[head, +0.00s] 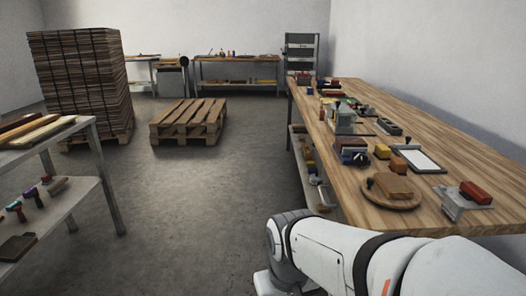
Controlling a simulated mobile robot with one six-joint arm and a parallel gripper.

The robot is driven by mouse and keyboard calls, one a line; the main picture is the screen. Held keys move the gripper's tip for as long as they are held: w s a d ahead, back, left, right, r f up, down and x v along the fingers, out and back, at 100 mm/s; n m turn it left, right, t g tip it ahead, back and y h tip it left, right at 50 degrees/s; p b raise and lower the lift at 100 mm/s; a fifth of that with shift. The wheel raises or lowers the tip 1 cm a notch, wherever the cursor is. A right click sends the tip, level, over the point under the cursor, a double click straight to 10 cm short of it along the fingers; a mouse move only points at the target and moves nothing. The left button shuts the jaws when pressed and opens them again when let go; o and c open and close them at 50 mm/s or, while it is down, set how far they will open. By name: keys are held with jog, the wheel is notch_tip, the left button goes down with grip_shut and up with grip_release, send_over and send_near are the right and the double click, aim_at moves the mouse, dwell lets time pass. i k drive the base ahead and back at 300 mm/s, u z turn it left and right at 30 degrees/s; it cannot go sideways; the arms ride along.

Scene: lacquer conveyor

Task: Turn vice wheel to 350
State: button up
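I cannot clearly make out a vice wheel or any numbers on one. A small grey-green device (345,120) stands on the long wooden bench (455,157) at right; I cannot tell whether it is the vice. Small metallic and yellow items (316,181) show under the bench's left edge, too small to name. My white arm crosses the bottom right in front of the bench's near end. My gripper is out of view.
The bench carries a white framed sheet (419,159), a round board with a brown block (394,187) and a red block on a metal stand (474,193). A pallet (188,121), a tall board stack (80,80) and a shelf table (75,190) stand left. The middle floor is clear.

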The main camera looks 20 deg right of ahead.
aim_at(361, 159)
jog(key=u, duration=1.15)
jog(key=k, duration=1.3)
jog(key=z, duration=1.25)
jog(key=i, duration=1)
jog(key=z, duration=0.05)
